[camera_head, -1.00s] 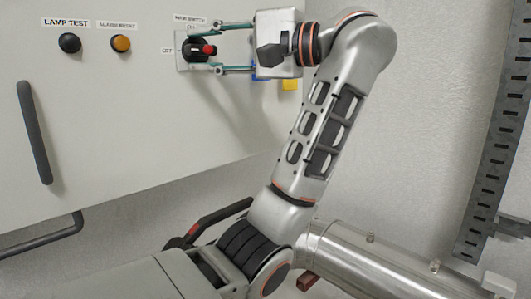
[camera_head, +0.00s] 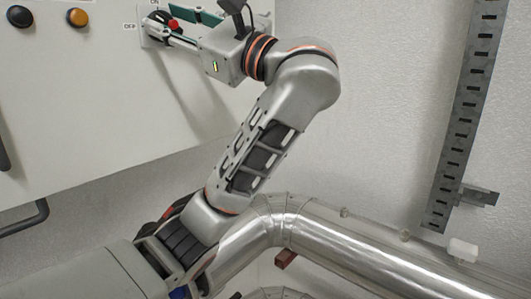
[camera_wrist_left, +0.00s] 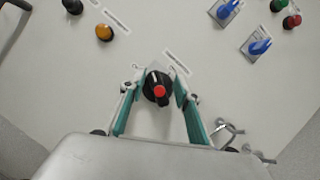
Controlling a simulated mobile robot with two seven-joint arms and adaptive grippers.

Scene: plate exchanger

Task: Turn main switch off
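The main switch (camera_head: 158,20) is a black rotary knob with a red end on a light plate, at the upper left of the head view; "ON" and "OFF" labels show beside it. In the left wrist view the knob (camera_wrist_left: 157,88) is near the centre, its red end facing the camera. My left gripper (camera_head: 183,26) is open, its two green-lined fingers on either side of the knob. In the wrist view a gap shows at the left finger; whether the right finger touches the knob I cannot tell. My right gripper is not in view.
A black button (camera_head: 19,16) and an orange button (camera_head: 77,17) sit left of the switch. The wrist view shows blue switches (camera_wrist_left: 258,46) to the right. A shiny pipe (camera_head: 350,250) runs below my arm, and a perforated metal rail (camera_head: 462,120) stands at right.

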